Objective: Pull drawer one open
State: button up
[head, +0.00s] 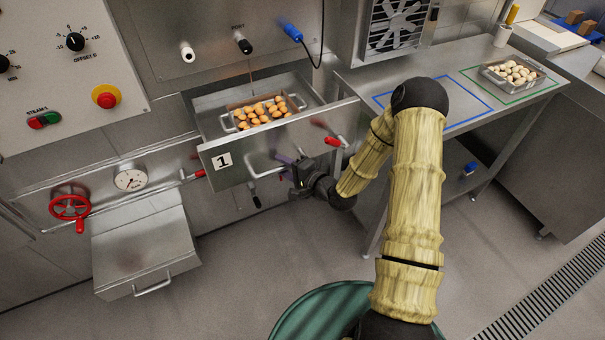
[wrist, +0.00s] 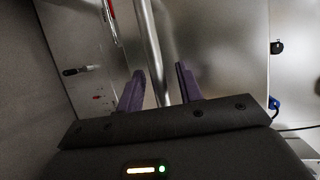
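Drawer one (head: 222,160), a steel drawer with a "1" label on its front, stands pulled out from the machine. In it sits a metal tray (head: 229,123) of golden-brown filled pieces. The drawer's bar handle (head: 268,173) is on its front and also shows in the wrist view (wrist: 152,50). My gripper (head: 285,166) is at the right part of the handle. In the wrist view its two purple fingers (wrist: 158,88) are apart, one on each side of the bar, with visible gaps. I cannot tell how far the bar reaches between them.
A closed lower box (head: 145,245) with a handle, a red valve wheel (head: 70,207) and a gauge (head: 130,180) are at left. The right-hand table (head: 455,85) has blue and green outlines and a tray of pale pieces (head: 512,72). The floor below the drawer is clear.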

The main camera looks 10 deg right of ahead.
jog(key=v, duration=1.7)
jog(key=shift+s+b, duration=0.25)
jog(key=shift+b, duration=0.05)
jog(key=shift+a, duration=0.1)
jog(key=s+d+r+n+g+h+p, duration=0.1)
jog(key=d+r+n+g+h+p, duration=0.2)
jog(key=r+n+g+h+p, duration=0.45)
jog(key=s+a+r+n+g+h+p, duration=0.1)
jog(key=s+a+r+p, duration=0.1)
jog(key=s+r, duration=0.2)
jog(key=s+a+r+n+g+h+p, duration=0.1)
jog(key=s+r, duration=0.4)
jog(key=r, duration=0.5)
jog(key=shift+a+n+p, duration=0.5)
jog(key=shift+n+p, duration=0.05)
jog(key=shift+n, duration=0.2)
